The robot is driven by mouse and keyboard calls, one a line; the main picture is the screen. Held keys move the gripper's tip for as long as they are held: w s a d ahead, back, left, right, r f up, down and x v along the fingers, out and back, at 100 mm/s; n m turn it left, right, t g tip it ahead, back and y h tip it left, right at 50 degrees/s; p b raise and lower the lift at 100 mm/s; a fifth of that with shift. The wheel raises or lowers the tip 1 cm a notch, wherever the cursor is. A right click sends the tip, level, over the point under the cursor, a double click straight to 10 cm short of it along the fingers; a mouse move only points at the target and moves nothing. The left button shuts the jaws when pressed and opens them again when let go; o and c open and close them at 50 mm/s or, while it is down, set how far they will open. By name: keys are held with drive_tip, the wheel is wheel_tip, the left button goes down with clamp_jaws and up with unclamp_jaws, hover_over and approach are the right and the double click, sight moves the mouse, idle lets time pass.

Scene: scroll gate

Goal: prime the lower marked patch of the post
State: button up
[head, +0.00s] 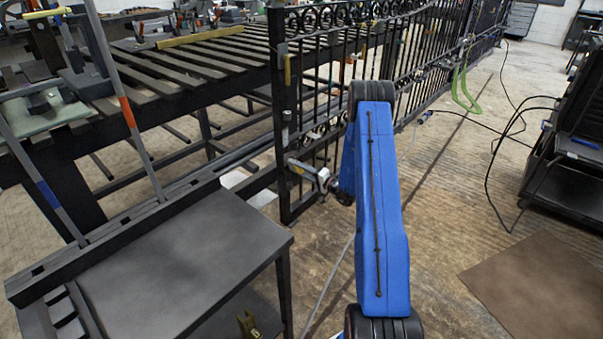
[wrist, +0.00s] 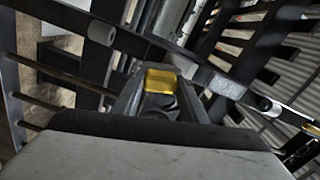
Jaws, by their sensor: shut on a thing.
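The dark gate post (head: 284,95) stands upright at the near end of the scroll gate in the head view. My gripper (head: 318,177) is low beside the post's right side, pointing left towards it. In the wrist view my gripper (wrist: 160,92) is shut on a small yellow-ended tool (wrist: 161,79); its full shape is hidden. A dark bar (wrist: 140,45) crosses diagonally beyond the tool, with pale grey cylinders on it. I cannot tell whether the tool touches the post. The lower marked patch cannot be made out in either view.
The black scroll gate (head: 400,60) runs away behind my arm. A slatted bench (head: 215,55) and a dark low table (head: 185,260) stand at the left. A black cart (head: 570,150) with trailing cables and a brown mat (head: 540,285) are at the right. Open floor lies between.

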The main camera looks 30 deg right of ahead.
drive_tip(key=shift+r, duration=0.4)
drive_tip(key=shift+s+a+r, duration=0.2)
drive_tip(key=shift+a+r, duration=0.05)
drive_tip(key=shift+a, duration=0.4)
drive_tip(key=shift+s+a+r, duration=0.2)
drive_tip(key=shift+a, duration=0.45)
drive_tip(key=shift+s+a+r, duration=0.2)
drive_tip(key=shift+a+r, duration=0.05)
drive_tip(key=shift+a, duration=0.4)
drive_tip(key=shift+w+d, duration=0.2)
drive_tip(key=shift+d, duration=0.45)
drive_tip(key=shift+w+d, duration=0.2)
drive_tip(key=shift+d, duration=0.5)
drive_tip(key=shift+w+d, duration=0.2)
drive_tip(key=shift+d, duration=0.45)
drive_tip(key=shift+f, duration=0.1)
drive_tip(key=v, duration=0.6)
drive_tip(key=shift+s, duration=0.1)
drive_tip(key=shift+v, duration=1.4)
